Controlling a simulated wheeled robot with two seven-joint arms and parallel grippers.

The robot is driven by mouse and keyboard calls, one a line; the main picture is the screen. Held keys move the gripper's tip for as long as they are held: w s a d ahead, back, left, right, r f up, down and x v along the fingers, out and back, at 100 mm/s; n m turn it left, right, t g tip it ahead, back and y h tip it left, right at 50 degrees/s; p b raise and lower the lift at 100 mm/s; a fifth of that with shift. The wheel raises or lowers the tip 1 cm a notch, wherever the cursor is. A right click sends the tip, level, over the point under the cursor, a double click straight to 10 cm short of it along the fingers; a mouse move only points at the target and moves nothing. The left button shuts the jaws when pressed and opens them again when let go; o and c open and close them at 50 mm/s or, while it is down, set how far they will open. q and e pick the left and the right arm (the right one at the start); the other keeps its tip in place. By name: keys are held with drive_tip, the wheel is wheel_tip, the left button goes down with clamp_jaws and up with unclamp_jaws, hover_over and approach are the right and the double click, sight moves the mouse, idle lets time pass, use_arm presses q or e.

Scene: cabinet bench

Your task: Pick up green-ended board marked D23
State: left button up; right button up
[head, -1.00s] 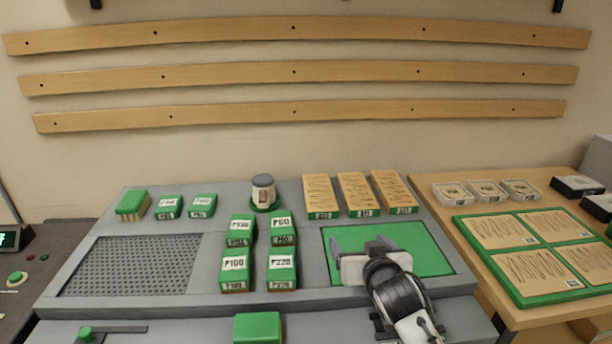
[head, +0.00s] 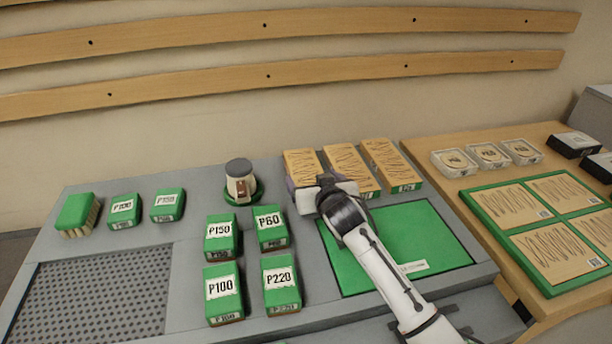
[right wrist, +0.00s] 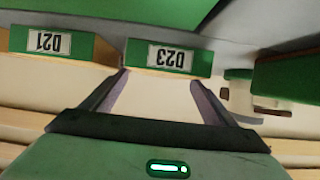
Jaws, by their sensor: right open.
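The green-ended board marked D23 (head: 301,162) is the leftmost of three tan boards in the head view. Its green end and upside-down D23 label show in the right wrist view (right wrist: 168,57). My right gripper (head: 321,187) is at the near end of this board and hides that end in the head view. In the right wrist view my gripper (right wrist: 160,82) is open and empty, its fingers spread towards either side of D23. I cannot tell if they reach around it. My left gripper is not in view.
The board marked D21 (right wrist: 48,42) lies close beside D23; it is the middle board in the head view (head: 350,167). A jar on a green base (head: 240,180) stands to the left. A green mat (head: 425,235) lies under my arm. Several labelled green blocks (head: 222,288) stand nearer left.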

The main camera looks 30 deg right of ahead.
sight(307, 175)
drive_tip(key=x, duration=0.4)
drive_tip(key=shift+w+a+f, duration=0.1)
drive_tip(key=shift+w+f, duration=0.1)
drive_tip(key=shift+w, duration=0.2)
drive_tip(key=shift+r, duration=0.1)
drive_tip(key=c, duration=1)
